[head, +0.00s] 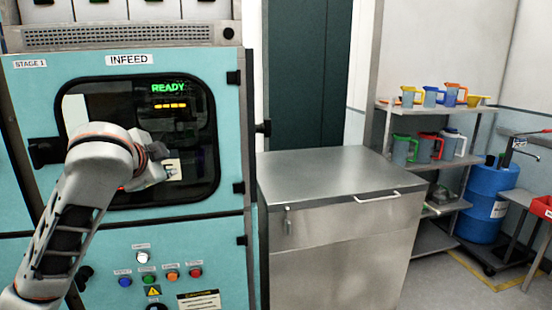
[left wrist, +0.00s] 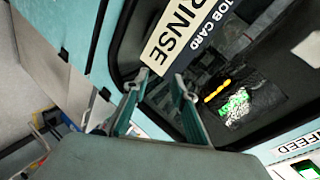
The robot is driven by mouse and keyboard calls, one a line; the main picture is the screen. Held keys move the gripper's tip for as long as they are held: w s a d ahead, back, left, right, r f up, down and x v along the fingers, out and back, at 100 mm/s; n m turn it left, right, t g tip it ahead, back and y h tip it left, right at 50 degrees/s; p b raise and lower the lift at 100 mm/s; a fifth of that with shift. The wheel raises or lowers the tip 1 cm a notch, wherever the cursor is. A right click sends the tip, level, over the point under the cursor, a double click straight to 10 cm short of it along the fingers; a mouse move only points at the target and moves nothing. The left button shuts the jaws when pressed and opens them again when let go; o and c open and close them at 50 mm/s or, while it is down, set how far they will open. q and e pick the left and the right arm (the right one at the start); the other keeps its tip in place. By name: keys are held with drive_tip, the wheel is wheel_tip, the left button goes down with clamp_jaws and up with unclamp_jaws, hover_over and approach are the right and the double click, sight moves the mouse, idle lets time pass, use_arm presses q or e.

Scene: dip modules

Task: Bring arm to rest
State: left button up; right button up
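My left arm reaches in from the left in front of the machine's infeed door (head: 225,120). My left gripper (head: 170,172) is in front of the lower part of the dark door window, partly hidden by my wrist. In the left wrist view its two fingers (left wrist: 158,88) stand apart, with nothing seen held between them. A job card marked RINSE (left wrist: 180,38) shows just beyond the fingertips. A small pale part of what seems to be the card (head: 173,167) shows beside the gripper in the head view. My right gripper is in neither view.
A green READY display (head: 168,88) glows inside the window. Coloured buttons (head: 148,279) sit below the door. A steel cabinet (head: 325,165) stands to the right. Behind it are a shelf rack (head: 480,107) with several jugs and a blue drum (head: 487,195).

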use_arm(q)
drive_tip(key=s+a+f+n+g, duration=0.1)
drive_tip(key=s+f, duration=0.3)
drive_tip(key=f, duration=0.5)
drive_tip(key=s+f+n+g, duration=0.1)
drive_tip(key=s+f, duration=0.2)
drive_tip(key=f, duration=0.7)
drive_tip(key=s+a+f+n+g, duration=0.1)
drive_tip(key=s+f, duration=0.3)
drive_tip(key=f, duration=0.5)
drive_tip(key=s+a+f+n+g+y, duration=0.1)
drive_tip(key=s+a+f, duration=0.2)
drive_tip(key=s+f, duration=0.35)
drive_tip(key=s+a+f+n+g+y, duration=0.1)
drive_tip(key=s+a+f, duration=0.2)
drive_tip(key=s, duration=0.6)
drive_tip(key=s+a+f+g+y, duration=0.1)
drive_tip(key=s+a+f+y, duration=0.15)
drive_tip(key=s+f, duration=0.4)
drive_tip(key=d+f+n+t+h, duration=0.3)
drive_tip(key=d+f+h, duration=0.5)
drive_tip(key=d+f, duration=0.5)
drive_tip(key=d, duration=0.2)
drive_tip(key=shift+w+d+t, duration=0.2)
drive_tip(key=shift+d+t, duration=0.1)
drive_tip(key=shift+d, duration=0.05)
drive_tip(key=shift+r, duration=0.1)
